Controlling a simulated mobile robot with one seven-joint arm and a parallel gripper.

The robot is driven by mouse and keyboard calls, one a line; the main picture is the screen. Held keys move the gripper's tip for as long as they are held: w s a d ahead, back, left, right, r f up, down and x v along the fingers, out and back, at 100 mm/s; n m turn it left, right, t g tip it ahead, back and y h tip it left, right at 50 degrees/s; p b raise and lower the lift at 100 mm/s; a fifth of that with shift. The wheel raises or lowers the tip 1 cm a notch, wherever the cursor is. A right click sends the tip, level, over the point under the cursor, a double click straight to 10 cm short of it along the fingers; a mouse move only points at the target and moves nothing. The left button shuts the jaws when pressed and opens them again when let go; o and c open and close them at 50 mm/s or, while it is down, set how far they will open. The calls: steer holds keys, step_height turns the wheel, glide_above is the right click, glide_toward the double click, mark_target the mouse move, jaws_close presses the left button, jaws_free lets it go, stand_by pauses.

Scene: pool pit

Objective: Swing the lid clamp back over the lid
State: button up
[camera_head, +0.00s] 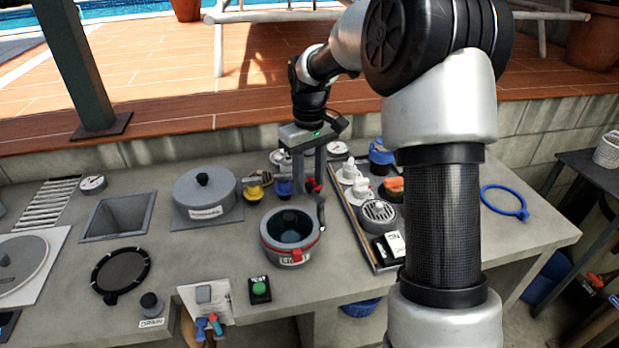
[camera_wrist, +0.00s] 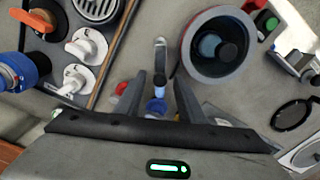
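A grey round pot (camera_head: 279,255) with a red band stands in the middle of the counter. Its top shows a dark round face with a blue-grey knob or inner part; I cannot tell whether this is a clear lid. The pot also shows in the wrist view (camera_wrist: 188,52). A slim metal lever, seemingly the lid clamp (camera_head: 321,212), is at the pot's right side, off its top. In the wrist view the lever (camera_wrist: 160,55) lies just beyond my fingertips. My gripper (camera_head: 309,190) is open, fingers pointing down behind the lever. Contact is unclear in the wrist view (camera_wrist: 158,84).
A tray (camera_head: 352,228) with white fittings, an orange-handled valve and a grate lies close to the right. A large grey lidded pot (camera_head: 205,183) stands left. Yellow, blue and red knobs sit behind the pot. A green button (camera_head: 260,288) is in front.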

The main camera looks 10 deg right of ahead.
mark_target(306, 190)
jaws_close()
stand_by(0.3)
steer(key=n, duration=0.1)
steer(key=n+p, duration=0.2)
steer(key=shift+s+a+r, duration=0.15)
steer(key=shift+s+a, duration=0.15)
steer(key=shift+a, duration=0.1)
steer(key=shift+s+a+n+p, duration=0.2)
steer(key=shift+s+n+p, duration=0.4)
steer(key=shift+n+p, duration=0.95)
steer(key=shift+s+a+n+p, duration=0.15)
steer(key=shift+s+n+p, duration=0.5)
steer(key=shift+n, duration=1.75)
steer(key=shift+s+a+n+p, duration=0.2)
steer(key=shift+s+n+p, duration=0.4)
steer(key=shift+n+p, duration=0.95)
steer(key=shift+n+b, duration=0.4)
steer(key=shift+n, duration=0.1)
